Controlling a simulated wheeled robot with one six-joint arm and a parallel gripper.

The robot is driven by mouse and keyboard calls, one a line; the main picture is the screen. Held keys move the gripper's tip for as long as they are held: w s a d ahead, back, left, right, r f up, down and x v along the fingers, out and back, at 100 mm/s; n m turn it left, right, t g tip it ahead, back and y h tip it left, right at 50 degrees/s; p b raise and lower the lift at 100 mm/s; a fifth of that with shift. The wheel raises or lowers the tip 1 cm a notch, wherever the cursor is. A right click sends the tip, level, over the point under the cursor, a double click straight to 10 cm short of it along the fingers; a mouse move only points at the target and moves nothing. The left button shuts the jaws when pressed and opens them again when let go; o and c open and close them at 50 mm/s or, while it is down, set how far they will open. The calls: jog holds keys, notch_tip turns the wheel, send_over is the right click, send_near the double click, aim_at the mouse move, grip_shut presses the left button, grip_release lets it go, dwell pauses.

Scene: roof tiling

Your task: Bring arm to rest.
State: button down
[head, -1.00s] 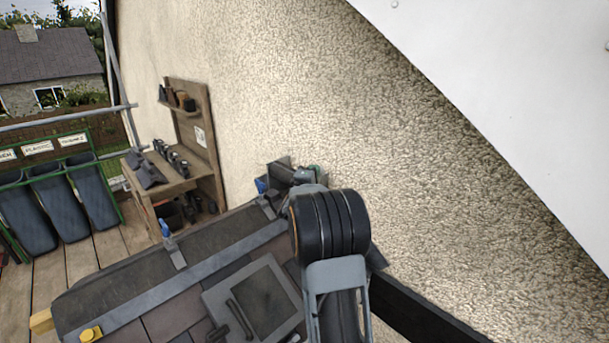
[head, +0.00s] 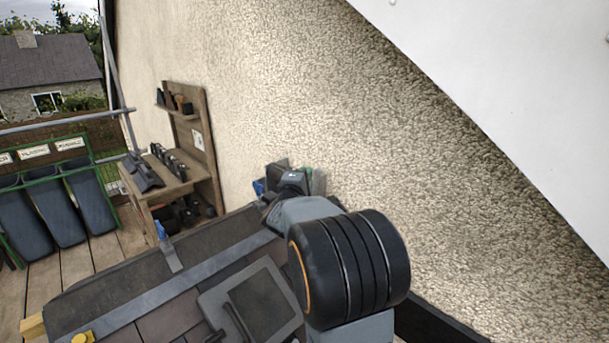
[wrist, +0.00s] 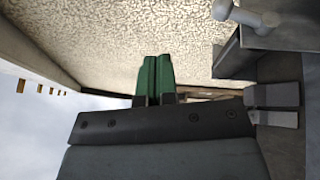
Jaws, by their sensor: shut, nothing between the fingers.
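My gripper (wrist: 154,78) shows in the wrist view as two green fingers pressed together with nothing between them. The pebbled wall is behind the fingertips. In the head view my arm folds up over the right end of the tiled roof section (head: 180,316). Its large black joint is in front, and the wrist is beyond it near the wall. The fingers are mostly hidden there; only a bit of green shows.
The pebbled wall (head: 420,180) runs close along my arm's right side. A skylight frame (head: 215,303) lies on the roof section. A wooden bench (head: 178,187) with tools stands at the back. A green rack (head: 93,161) with dark bins is at left on the plank deck.

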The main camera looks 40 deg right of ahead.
dwell(0.4)
jog(key=a+f+m+y, duration=0.6)
jog(key=a+f+y, duration=0.7)
jog(key=a+y, duration=0.1)
jog(key=s+a+m+g+y, duration=0.1)
jog(key=s+a+g, duration=0.2)
jog(key=s+a, duration=0.3)
jog(key=s+a+g+y, duration=0.1)
jog(key=s+a+g, duration=0.2)
jog(key=s, duration=1.1)
jog(key=shift+s+a+r+m+g+y, duration=0.3)
jog(key=shift+s+a+m+g, duration=0.1)
jog(key=shift+a, duration=1.4)
